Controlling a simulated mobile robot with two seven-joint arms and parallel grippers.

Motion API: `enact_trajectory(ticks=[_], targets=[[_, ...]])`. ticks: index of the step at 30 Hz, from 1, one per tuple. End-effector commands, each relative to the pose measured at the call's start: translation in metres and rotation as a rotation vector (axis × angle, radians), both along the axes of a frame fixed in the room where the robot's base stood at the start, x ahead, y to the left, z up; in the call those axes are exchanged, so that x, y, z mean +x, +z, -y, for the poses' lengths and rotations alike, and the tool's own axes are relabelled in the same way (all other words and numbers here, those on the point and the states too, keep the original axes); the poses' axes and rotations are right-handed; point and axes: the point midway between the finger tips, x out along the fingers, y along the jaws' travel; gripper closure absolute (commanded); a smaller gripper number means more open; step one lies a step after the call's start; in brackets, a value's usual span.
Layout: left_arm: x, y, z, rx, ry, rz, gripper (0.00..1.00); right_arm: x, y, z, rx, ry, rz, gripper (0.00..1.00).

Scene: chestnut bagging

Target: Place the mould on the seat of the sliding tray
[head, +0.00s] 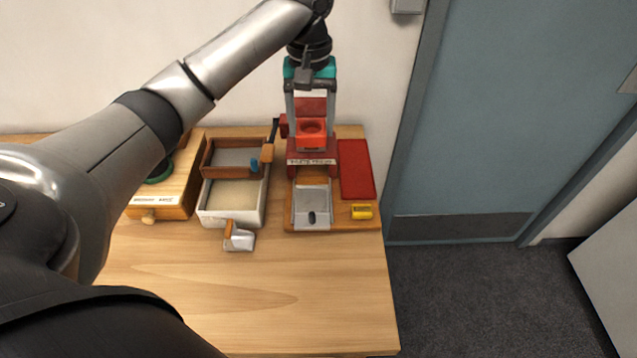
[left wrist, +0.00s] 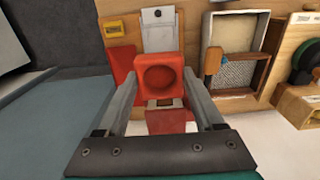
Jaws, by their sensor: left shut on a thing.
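My left gripper (head: 311,122) points down and is shut on the orange-red mould (head: 311,137), a block with a round hollow in its top. In the left wrist view the mould (left wrist: 160,78) sits between the two fingers, hollow facing the camera. The grey sliding tray (head: 311,196) lies on the front of the wooden press base, with a small dark round spot near its front end. It also shows in the left wrist view (left wrist: 158,35). The mould is held in front of the red press (head: 312,171) in the head view and hides part of it. My right gripper is out of view.
A red pad (head: 356,168) and a yellow block (head: 361,211) lie right of the tray. Left stand a white-walled bin (head: 204,205), a brown box (head: 206,158) and a wooden drawer unit (head: 163,208). A metal scoop (head: 239,240) lies in front. The table's front is clear.

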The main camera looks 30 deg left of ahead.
Motion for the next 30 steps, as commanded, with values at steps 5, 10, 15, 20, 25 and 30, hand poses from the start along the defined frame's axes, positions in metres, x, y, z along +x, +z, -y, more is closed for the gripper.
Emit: enact_trajectory(ticks=[5, 10, 15, 20, 25, 30], targets=[[-0.002, -0.051, -0.001, 0.002, 0.0, -0.006, 0.89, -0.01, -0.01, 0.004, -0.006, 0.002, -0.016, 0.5], [-0.002, -0.097, 0.0, 0.002, 0.0, -0.005, 0.89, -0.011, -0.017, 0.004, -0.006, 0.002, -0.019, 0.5], [-0.001, -0.131, 0.0, 0.002, -0.002, -0.002, 0.89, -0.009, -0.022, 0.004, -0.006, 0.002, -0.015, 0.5], [-0.001, -0.143, 0.0, 0.001, -0.002, 0.0, 0.89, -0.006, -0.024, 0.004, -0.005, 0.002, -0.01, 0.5], [-0.002, -0.16, 0.0, 0.002, -0.002, -0.002, 0.89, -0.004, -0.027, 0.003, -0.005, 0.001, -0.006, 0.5], [-0.001, -0.184, 0.0, 0.003, -0.001, -0.002, 0.89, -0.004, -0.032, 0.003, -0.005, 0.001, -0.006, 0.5]])
